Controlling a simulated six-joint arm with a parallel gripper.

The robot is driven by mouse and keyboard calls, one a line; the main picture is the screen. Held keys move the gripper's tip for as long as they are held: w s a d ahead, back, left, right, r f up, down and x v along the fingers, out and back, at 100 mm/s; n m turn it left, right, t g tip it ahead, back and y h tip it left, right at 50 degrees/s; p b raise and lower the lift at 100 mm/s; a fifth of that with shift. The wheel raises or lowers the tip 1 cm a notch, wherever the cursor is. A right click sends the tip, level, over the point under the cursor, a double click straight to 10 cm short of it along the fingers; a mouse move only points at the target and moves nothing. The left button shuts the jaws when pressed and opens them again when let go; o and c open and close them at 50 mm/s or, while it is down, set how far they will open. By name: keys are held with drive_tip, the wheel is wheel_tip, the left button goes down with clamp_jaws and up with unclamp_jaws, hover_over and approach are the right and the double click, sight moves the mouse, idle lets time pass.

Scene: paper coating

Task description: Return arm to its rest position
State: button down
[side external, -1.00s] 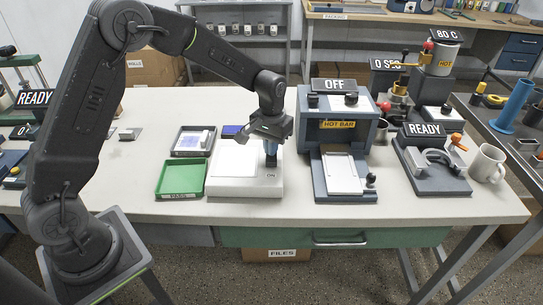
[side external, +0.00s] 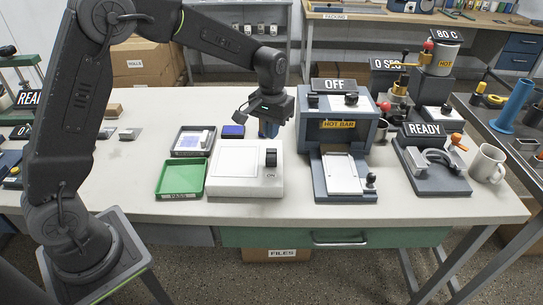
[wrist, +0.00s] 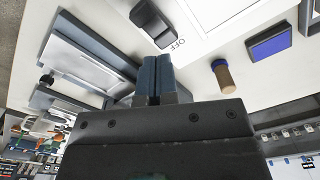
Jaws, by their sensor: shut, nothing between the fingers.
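My gripper (side external: 268,128) hangs above the bench behind the white flat device (side external: 230,184), clear of it. Its two blue-grey fingers (wrist: 156,76) are together with nothing between them in the wrist view. The device has a black rocker switch (side external: 271,157) near its right end. The switch also shows in the wrist view (wrist: 152,22), just beyond the fingertips in the picture, with an OFF label beside it. My arm is bent high at the elbow and reaches across from the left.
A green tray (side external: 182,178) and a dark tray (side external: 192,141) lie left of the device. A blue pad (side external: 232,131) is behind it. A short wooden-handled piece (wrist: 222,76) stands near the fingers. The hot bar press (side external: 338,125), showing OFF, is close on the right.

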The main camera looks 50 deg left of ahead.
drive_tip(key=shift+r, duration=0.75)
drive_tip(key=shift+r, duration=0.15)
drive_tip(key=s+d+r+m+t, duration=0.1)
drive_tip(key=s+r+t, duration=0.2)
drive_tip(key=s+r, duration=0.9)
drive_tip(key=s+f+m+t, duration=0.1)
drive_tip(key=s+m+t, duration=0.1)
drive_tip(key=s, duration=1.2)
drive_tip(key=shift+s+d+t, duration=0.3)
drive_tip(key=shift+d, duration=0.05)
drive_tip(key=shift+w, duration=0.1)
